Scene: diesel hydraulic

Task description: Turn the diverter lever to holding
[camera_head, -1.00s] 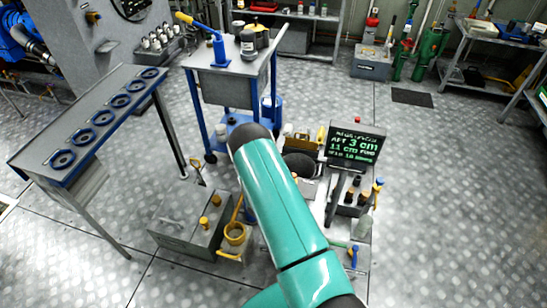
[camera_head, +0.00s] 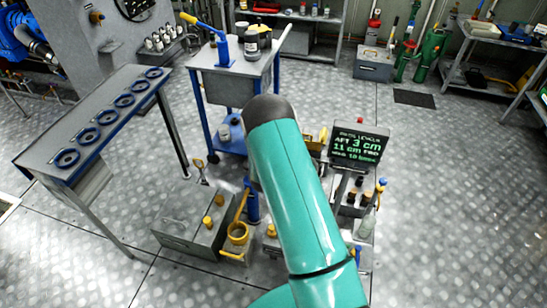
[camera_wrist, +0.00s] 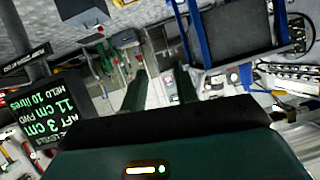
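I cannot tell for sure which part is the diverter lever. In the head view my teal arm hides the gripper and the middle of the equipment.
A black display (camera_head: 359,147) reads "AFT 3 cm, 11 cm FWD"; it also shows in the wrist view (camera_wrist: 62,117). A grey box (camera_head: 190,225) and yellow funnel (camera_head: 238,233) stand left. A blue-legged cart (camera_head: 235,70) is behind.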

